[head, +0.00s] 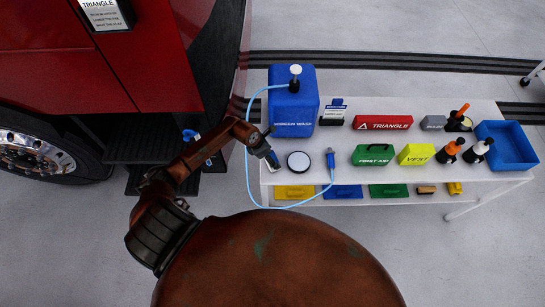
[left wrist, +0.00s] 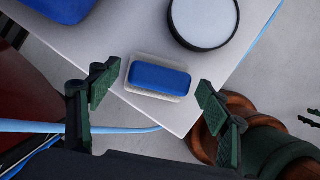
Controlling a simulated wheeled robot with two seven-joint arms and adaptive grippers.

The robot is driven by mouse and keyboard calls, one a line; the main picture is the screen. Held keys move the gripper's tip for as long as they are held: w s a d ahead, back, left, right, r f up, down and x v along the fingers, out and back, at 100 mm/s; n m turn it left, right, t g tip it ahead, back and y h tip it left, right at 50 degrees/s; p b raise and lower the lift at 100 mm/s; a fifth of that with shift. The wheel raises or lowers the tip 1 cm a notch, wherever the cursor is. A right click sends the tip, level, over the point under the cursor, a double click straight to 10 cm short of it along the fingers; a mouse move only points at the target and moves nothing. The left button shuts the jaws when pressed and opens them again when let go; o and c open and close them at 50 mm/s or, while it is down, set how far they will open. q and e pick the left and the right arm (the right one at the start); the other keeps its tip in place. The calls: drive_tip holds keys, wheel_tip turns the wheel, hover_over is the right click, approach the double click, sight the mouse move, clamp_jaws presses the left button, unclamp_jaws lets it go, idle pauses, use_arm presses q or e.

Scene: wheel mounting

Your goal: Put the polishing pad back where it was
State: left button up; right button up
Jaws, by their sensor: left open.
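A blue block on a pale base, which looks like the polishing pad (left wrist: 158,80), lies flat near the corner of the white table top (left wrist: 150,45). My left gripper (head: 268,156) is open over this corner at the table's left end. In the left wrist view its two green-padded fingers stand apart on either side of the pad, with a gap to each side. In the head view the gripper partly hides the pad. A round black-rimmed disc with a white face (head: 298,161) lies just right of it.
A blue container (head: 292,105) with a pale blue hose stands behind. The hose (head: 248,170) loops past the table's left end to a blue nozzle (head: 330,160). Green, yellow and red cases, bottles and a blue bin (head: 507,146) stand further right. The red truck is at left.

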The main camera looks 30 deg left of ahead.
use_arm(q)
drive_tip(key=v, duration=1.1)
drive_tip(key=shift+r+b, duration=0.15)
drive_tip(key=shift+b, duration=0.25)
